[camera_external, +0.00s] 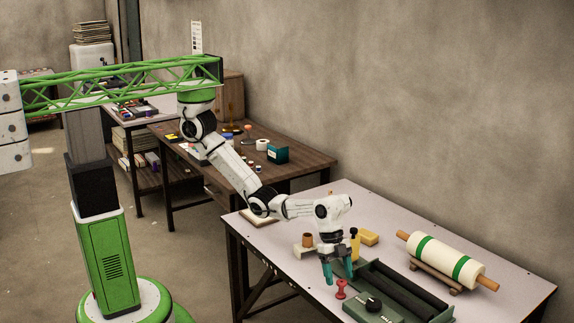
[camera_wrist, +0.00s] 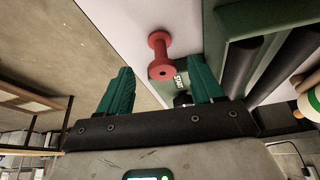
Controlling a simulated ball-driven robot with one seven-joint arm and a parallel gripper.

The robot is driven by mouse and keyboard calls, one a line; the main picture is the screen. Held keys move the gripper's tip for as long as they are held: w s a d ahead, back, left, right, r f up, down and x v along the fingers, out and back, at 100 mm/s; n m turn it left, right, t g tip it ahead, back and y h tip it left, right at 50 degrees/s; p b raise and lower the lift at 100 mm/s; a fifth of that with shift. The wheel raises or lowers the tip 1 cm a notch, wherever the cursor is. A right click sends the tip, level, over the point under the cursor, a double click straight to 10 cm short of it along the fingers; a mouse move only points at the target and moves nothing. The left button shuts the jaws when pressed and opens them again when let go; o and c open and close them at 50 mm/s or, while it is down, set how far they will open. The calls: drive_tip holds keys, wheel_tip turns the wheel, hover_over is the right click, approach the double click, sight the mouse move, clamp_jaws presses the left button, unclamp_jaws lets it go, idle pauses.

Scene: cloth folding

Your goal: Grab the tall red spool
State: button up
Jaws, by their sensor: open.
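The red spool (camera_external: 341,289) stands on the light table top (camera_external: 285,262), close beside the left end of a dark green machine with black rollers. In the wrist view the red spool (camera_wrist: 160,55) shows beyond the fingertips, roughly between them, with its flanged ends and a small dark hole in the near end. My gripper (camera_external: 337,272) has teal fingers pointing down, a little above and to the left of the spool. My gripper (camera_wrist: 165,82) is open and empty in the wrist view, with the fingers spread apart. The spool is apart from both fingers.
The green machine (camera_external: 378,310) with a black knob lies right next to the spool. A large roll with green bands (camera_external: 445,260) rests on a stand at the right. A yellow block (camera_external: 368,237) and a brown cup (camera_external: 307,240) stand behind my gripper. The table's left front is clear.

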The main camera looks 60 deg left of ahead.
sight(340, 280)
drive_tip(key=b+x, duration=0.1)
drive_tip(key=x, duration=0.4)
drive_tip(key=shift+w+f, duration=0.15)
drive_tip(key=c, duration=1.1)
